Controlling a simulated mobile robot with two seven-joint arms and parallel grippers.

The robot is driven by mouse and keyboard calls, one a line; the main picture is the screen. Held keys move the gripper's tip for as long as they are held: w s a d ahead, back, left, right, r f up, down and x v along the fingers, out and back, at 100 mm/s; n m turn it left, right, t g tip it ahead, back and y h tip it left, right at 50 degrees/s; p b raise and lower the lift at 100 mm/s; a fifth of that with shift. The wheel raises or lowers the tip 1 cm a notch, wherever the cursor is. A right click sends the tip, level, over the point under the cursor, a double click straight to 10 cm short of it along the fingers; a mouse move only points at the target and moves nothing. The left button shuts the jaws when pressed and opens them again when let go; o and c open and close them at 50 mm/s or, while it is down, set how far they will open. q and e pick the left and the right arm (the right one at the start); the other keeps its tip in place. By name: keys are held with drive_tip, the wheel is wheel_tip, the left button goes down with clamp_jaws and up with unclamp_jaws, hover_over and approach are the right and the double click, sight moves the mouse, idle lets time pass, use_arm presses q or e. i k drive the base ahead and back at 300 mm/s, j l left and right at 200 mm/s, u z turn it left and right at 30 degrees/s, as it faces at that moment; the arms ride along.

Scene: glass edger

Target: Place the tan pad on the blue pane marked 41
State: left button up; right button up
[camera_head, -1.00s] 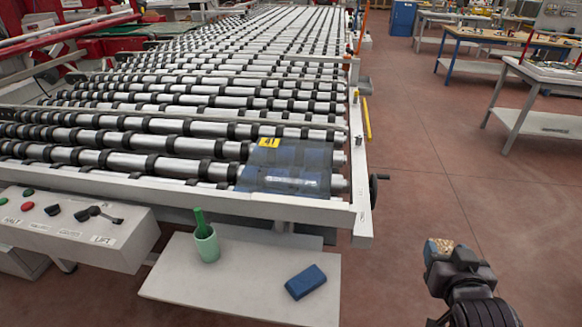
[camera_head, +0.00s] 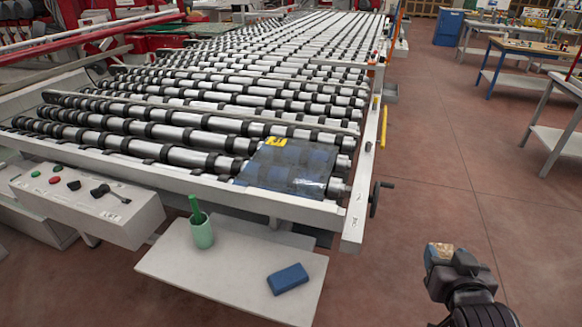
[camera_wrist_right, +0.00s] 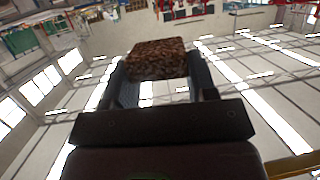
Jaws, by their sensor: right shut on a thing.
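The blue pane (camera_head: 291,169) is see-through and lies on the rollers at the near right corner of the conveyor. Its yellow label (camera_head: 276,142) is at its far left part; the number is hard to read now. My right gripper (camera_head: 441,252) is at the lower right of the head view, over the floor and well right of the pane. It is shut on the tan pad (camera_head: 440,248). In the right wrist view the pad (camera_wrist_right: 156,59) is a speckled brown block between the two fingers. My left gripper is not in view.
A white shelf (camera_head: 219,273) below the conveyor's near edge holds a green cup (camera_head: 202,232) and a blue block (camera_head: 288,279). A control box (camera_head: 86,206) stands at the left. A hand crank (camera_head: 379,197) sticks out at the conveyor's right corner.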

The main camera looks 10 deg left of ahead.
sight(308, 162)
drive_tip(key=l+u, duration=0.3)
drive_tip(key=l, duration=0.4)
drive_tip(key=l+u, duration=0.3)
drive_tip(key=l, duration=0.4)
drive_tip(key=i+l+u, duration=0.1)
drive_tip(key=l+u, duration=0.2)
drive_tip(key=l, duration=0.4)
drive_tip(key=l+u, duration=0.35)
drive_tip(key=l, duration=0.35)
drive_tip(key=i+l+u, duration=0.15)
drive_tip(key=l, duration=0.2)
drive_tip(key=l+u, duration=0.15)
drive_tip(key=l, duration=0.2)
drive_tip(key=i+l+u, duration=0.2)
drive_tip(key=l, duration=0.15)
drive_tip(key=l+u, duration=0.15)
drive_tip(key=l, duration=0.15)
drive_tip(key=i+l+u, duration=0.45)
drive_tip(key=l, duration=0.15)
drive_tip(key=i+j, duration=0.4)
drive_tip(key=u, duration=0.05)
